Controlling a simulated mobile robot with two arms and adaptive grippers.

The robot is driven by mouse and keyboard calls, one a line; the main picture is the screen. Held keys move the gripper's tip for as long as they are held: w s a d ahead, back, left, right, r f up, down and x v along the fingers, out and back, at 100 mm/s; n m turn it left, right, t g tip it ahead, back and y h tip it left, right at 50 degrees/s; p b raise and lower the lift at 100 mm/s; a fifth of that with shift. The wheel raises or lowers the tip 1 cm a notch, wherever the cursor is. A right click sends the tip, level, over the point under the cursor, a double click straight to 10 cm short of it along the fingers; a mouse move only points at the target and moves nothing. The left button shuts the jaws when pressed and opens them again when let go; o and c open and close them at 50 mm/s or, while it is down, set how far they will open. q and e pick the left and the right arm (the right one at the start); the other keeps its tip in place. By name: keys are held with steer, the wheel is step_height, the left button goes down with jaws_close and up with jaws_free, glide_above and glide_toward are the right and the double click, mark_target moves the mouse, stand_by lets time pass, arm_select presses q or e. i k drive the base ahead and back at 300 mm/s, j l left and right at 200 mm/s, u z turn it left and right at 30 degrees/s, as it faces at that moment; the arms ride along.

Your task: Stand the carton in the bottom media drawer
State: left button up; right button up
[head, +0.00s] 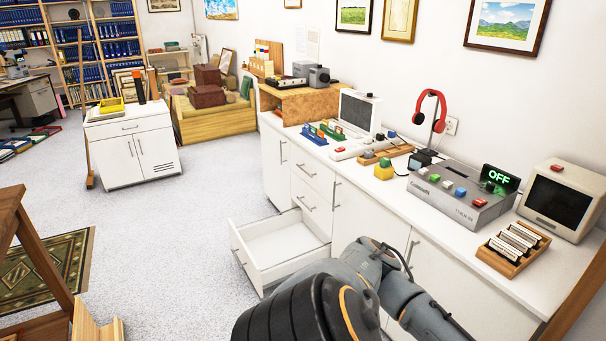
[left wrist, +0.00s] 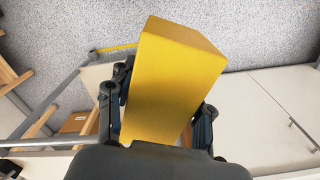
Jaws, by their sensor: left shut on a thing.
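The yellow carton (left wrist: 168,75), a plain box, fills the middle of the left wrist view. My left gripper (left wrist: 160,108) is shut on it, with a dark finger on each side. The carton is not seen in the head view, where my arm links cover the bottom middle. The bottom media drawer (head: 283,248) is pulled out of the white cabinet, low near the floor. Its visible white inside is empty; its near right corner is hidden behind my arm. My right gripper is in neither view.
The long white counter (head: 350,175) carries a monitor, a red headset on a stand, a grey console showing OFF and a small screen. Closed drawers (head: 310,185) sit above the open one. Open carpet (head: 170,240) lies left of the drawer. A wooden frame (head: 40,260) stands at lower left.

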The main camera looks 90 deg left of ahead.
mark_target(274, 255)
steer(key=j+u, duration=0.75)
steer(key=i+j+u, duration=0.1)
steer(key=j+u, duration=0.15)
steer(key=u, duration=0.15)
steer(key=i+j+u, duration=0.1)
steer(key=j+u, duration=0.3)
steer(key=l, duration=0.1)
